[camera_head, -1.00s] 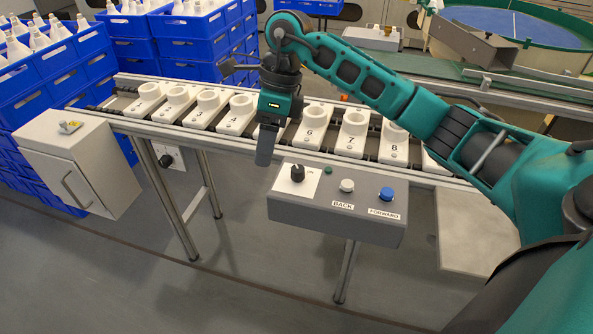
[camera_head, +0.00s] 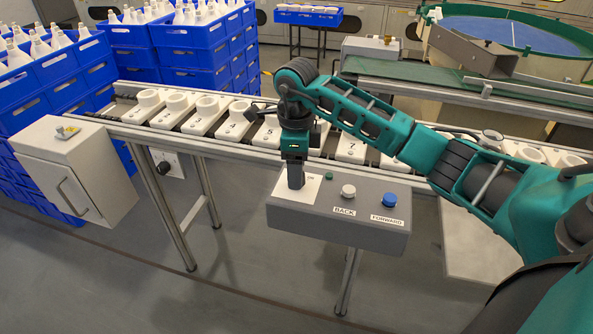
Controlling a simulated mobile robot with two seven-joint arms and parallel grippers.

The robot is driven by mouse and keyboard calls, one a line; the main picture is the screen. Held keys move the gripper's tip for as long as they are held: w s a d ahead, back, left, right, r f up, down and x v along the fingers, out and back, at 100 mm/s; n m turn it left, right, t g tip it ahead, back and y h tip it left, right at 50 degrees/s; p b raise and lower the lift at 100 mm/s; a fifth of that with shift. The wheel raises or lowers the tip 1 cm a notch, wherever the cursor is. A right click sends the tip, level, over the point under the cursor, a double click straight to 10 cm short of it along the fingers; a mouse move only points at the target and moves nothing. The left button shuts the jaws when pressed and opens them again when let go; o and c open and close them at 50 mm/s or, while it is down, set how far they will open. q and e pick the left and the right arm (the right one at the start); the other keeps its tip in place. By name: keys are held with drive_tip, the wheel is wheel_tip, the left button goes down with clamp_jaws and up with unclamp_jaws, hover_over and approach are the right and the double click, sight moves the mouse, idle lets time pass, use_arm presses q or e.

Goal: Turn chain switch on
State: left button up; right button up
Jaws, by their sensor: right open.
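A grey control box (camera_head: 335,226) stands at the conveyor's front edge. Its top has a white plate (camera_head: 314,192) at the left, a small green light (camera_head: 329,175), a white button (camera_head: 348,191) labelled BACK and a blue button (camera_head: 389,200) labelled FORWARD. My right gripper (camera_head: 296,180) points down over the white plate, its jaws around or just in front of the black rotary knob there. The gripper hides the knob, so its setting and any contact cannot be seen. The right gripper is open. My left gripper is not in view.
The conveyor (camera_head: 238,150) carries a row of numbered white holders behind the box. A grey cabinet (camera_head: 75,170) stands at the left, and blue crates (camera_head: 190,60) of white bulbs stand behind. My right arm crosses above the conveyor. The floor in front is clear.

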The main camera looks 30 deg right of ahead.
drive_tip(key=shift+f, duration=0.4)
drive_tip(key=shift+c, duration=0.2)
drive_tip(key=c, duration=1)
